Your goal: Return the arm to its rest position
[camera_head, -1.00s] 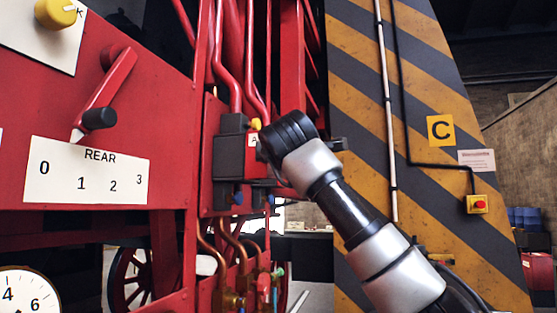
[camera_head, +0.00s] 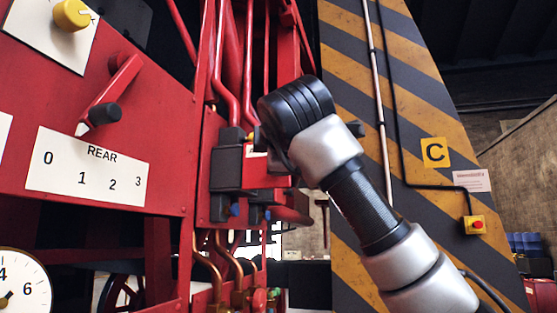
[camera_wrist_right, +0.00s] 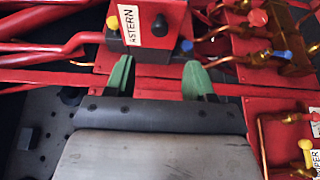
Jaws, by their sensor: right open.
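My right arm (camera_head: 340,175) comes in from the lower right in the head view, its black joint in front of the red machine. Its gripper is hidden there behind the arm. In the right wrist view, the two green fingertips of my right gripper (camera_wrist_right: 158,77) are apart with nothing between them. Beyond them is a red and dark box with an "ASTERN" label (camera_wrist_right: 130,26). I cannot tell whether the fingers touch anything. My left gripper is in neither view.
A red panel with a REAR lever (camera_head: 112,93) stands at the left. Red and copper pipes (camera_head: 205,262) run beside the dark-fronted box (camera_head: 227,165). A striped column (camera_head: 420,215) stands behind my arm, with a red stop button (camera_head: 474,225). Valves and coloured knobs (camera_wrist_right: 282,56) crowd the wrist view's right.

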